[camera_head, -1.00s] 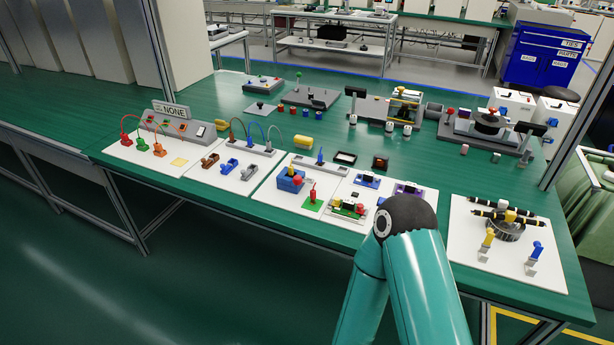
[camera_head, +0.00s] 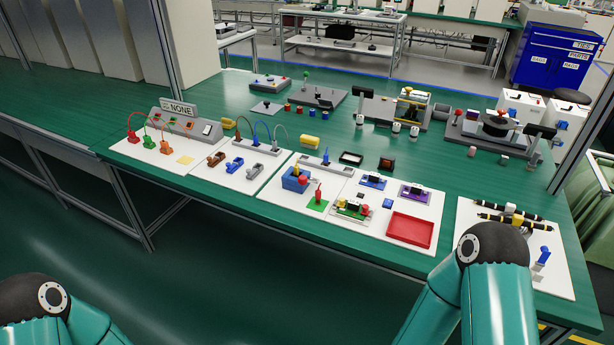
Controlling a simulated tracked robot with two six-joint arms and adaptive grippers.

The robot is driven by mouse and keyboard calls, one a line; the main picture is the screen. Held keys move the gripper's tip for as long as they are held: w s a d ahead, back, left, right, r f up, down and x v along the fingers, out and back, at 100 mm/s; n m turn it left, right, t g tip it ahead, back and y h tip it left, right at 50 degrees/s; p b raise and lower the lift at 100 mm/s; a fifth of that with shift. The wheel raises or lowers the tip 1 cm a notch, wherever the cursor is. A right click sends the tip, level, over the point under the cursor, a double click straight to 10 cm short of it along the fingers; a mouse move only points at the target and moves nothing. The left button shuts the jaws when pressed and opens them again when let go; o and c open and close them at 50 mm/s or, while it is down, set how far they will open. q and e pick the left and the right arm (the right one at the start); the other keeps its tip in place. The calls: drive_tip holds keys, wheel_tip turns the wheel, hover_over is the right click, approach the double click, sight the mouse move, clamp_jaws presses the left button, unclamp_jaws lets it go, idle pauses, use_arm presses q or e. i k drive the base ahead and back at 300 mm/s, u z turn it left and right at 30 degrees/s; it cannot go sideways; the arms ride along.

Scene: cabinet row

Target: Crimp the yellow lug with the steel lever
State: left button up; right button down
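On the white board (camera_head: 464,206) at the right end of the bench stands a small blue piece (camera_head: 543,255) on a metal plate. Behind it two dark bars with yellow bands (camera_head: 513,216) lie over a round grey body, which is mostly hidden. The yellow piece beside the blue one is hidden behind my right arm. I cannot tell for sure which part is the steel lever. Only upper parts of my arms show, one at the lower left and one at the lower right.
A red tray (camera_head: 410,230) lies left of my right arm. Boards with a blue box (camera_head: 296,179), connectors and cables fill the front of the bench. Grey fixtures (camera_head: 494,131) stand at the back. An upright metal post (camera_head: 582,120) rises at the right.

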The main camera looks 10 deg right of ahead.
sight(302, 179)
drive_tip(key=z, duration=0.1)
drive_tip(key=i, duration=1)
drive_tip(key=u, duration=0.1)
